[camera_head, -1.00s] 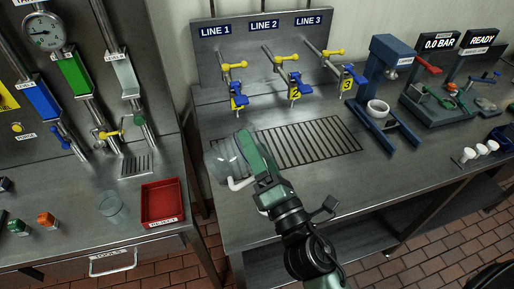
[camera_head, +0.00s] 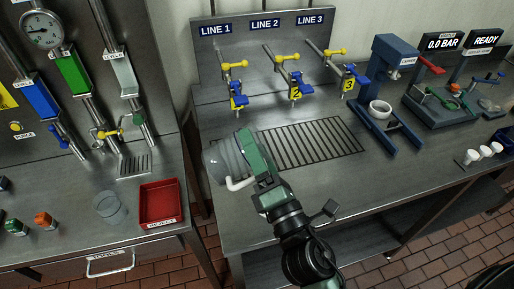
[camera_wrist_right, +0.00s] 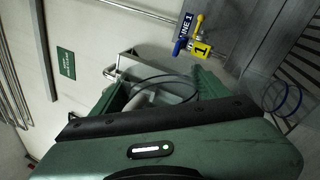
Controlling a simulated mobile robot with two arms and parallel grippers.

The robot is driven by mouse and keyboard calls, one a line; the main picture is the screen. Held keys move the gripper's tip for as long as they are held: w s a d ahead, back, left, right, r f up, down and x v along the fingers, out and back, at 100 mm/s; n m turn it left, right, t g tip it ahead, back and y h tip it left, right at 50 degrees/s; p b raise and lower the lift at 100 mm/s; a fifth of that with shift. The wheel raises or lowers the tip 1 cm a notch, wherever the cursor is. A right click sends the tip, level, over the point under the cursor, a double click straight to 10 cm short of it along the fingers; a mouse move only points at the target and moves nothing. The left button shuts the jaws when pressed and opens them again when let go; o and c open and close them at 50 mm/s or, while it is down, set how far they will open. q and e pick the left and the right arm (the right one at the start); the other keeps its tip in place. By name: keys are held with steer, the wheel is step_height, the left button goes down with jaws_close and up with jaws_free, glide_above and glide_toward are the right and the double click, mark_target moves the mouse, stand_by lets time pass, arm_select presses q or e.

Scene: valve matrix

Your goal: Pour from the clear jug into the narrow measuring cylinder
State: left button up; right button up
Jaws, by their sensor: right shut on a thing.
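My right gripper (camera_head: 256,160) is shut on the clear jug (camera_head: 222,160). It holds the jug over the left end of the right-hand bench, left of the drain grate. The jug's pale handle (camera_head: 241,184) shows below it, and the jug looks tilted. In the right wrist view the jug (camera_wrist_right: 175,88) is partly hidden by my gripper (camera_wrist_right: 160,105). Thin blue rings (camera_wrist_right: 283,97) of a clear vessel show by the grate there; I cannot tell if this is the measuring cylinder. I cannot make out the cylinder in the head view. My left gripper is not in view.
The drain grate (camera_head: 306,143) lies right of the jug, below three valve lines with yellow and blue handles. A clear glass vessel (camera_head: 110,208) and a red tray (camera_head: 161,218) stand on the left bench. A gap separates the benches. A blue press (camera_head: 390,60) stands to the right.

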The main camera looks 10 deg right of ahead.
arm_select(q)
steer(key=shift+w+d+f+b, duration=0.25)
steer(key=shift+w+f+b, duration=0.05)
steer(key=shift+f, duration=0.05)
arm_select(e)
steer(key=shift+d+r+m, duration=0.1)
steer(key=shift+m, duration=0.2)
